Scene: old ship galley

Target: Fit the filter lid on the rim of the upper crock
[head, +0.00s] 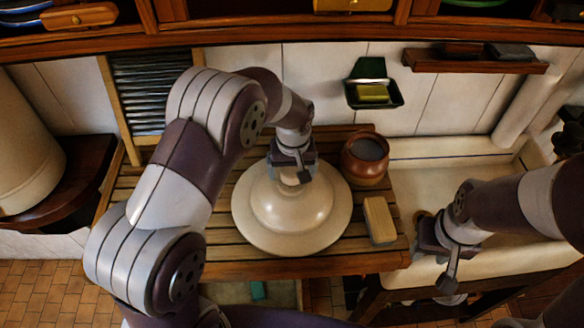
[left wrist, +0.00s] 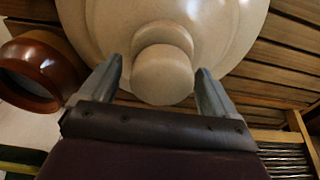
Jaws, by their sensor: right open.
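The filter lid (head: 300,228), a wide cream dome with a broad flat brim, rests on the slatted wooden board. My left gripper (head: 300,172) is at its top, coming from the back. In the left wrist view the lid's round knob (left wrist: 163,75) lies between the two spread fingers, with a gap on each side. I cannot tell how deep the knob sits between them. A large cream cylinder (head: 22,150), probably the crock, stands at the far left, cut off by the picture edge; its rim is not clear. My right gripper (head: 446,262) is open and empty at the right.
A brown pot (head: 365,160) stands right behind the lid, and a tan block (head: 379,220) lies right of it. A ribbed washboard (head: 150,88) leans at the back left. A pale sink (head: 425,185) is at the right. Shelves (head: 270,32) run above.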

